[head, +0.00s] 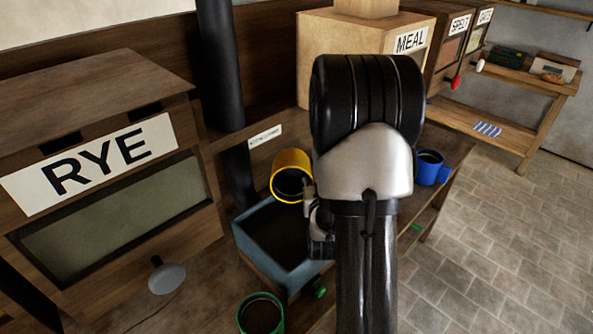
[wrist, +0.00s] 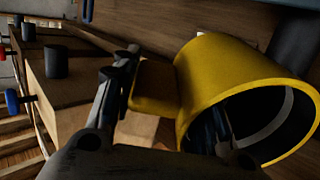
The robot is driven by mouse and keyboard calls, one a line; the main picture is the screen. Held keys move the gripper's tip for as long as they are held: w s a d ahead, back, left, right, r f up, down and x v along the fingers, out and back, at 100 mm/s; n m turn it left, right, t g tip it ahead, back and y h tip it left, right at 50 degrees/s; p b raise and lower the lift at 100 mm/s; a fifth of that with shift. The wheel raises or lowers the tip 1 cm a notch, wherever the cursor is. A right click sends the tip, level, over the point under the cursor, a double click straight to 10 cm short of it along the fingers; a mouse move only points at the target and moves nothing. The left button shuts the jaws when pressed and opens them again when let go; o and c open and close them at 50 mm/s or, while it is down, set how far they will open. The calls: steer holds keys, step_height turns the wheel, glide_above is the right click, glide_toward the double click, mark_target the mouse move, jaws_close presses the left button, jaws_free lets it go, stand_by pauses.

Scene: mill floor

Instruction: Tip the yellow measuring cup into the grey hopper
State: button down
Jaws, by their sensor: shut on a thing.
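The yellow measuring cup (head: 291,176) is above the grey hopper (head: 258,262), near its back edge, tilted well over with its mouth facing the head camera and downward. The hopper is an open box with a dark inside, partly hidden by my arm. My gripper (head: 312,205) is at the right of the cup, mostly behind my wrist in the head view. In the wrist view, my gripper (wrist: 165,110) is shut on the yellow cup (wrist: 225,75) at its handle side. The cup's inside looks dark; I cannot tell whether anything is in it.
A green cup (head: 261,314) stands in front of the hopper, and a blue cup (head: 431,168) stands to the right, beyond my arm. The RYE bin (head: 105,165) is at the left. A dark pipe (head: 220,65) rises behind the hopper. The MEAL box (head: 325,48) is at the back.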

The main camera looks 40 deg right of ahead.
steer(key=shift+r+g+y+p, duration=0.5)
steer(key=shift+g+y+p, duration=0.5)
steer(key=shift+p, duration=2.5)
steer(key=shift+r+g+y+p, duration=0.6)
steer(key=shift+g+p, duration=0.6)
steer(key=shift+p, duration=2.3)
steer(key=g+y+p, duration=0.1)
steer(key=p, duration=0.4)
steer(key=r+g+y+p, duration=0.1)
steer(key=g+y+p, duration=0.1)
steer(key=p, duration=0.3)
steer(key=shift+g+p, duration=0.3)
steer(key=g+y+p, duration=0.1)
steer(key=p, duration=0.5)
steer(key=shift+r+p, duration=0.15)
steer(key=shift+p, duration=0.2)
steer(key=p, duration=0.3)
steer(key=shift+w+a+r+g+y, duration=0.1)
steer(key=shift+w+g+y, duration=0.05)
steer(key=shift+g+y, duration=0.2)
steer(key=shift+r+g+p, duration=0.1)
steer(key=shift+g+p, duration=0.15)
steer(key=shift+p, duration=0.9)
steer(key=shift+d, duration=0.3)
steer(key=shift+a+g+y+b, duration=0.1)
steer(key=shift+g+y+b, duration=0.45)
steer(key=shift+g+y, duration=0.2)
steer(key=shift+r+g, duration=0.15)
steer(key=shift+g, duration=0.1)
steer(key=shift+a, duration=0.1)
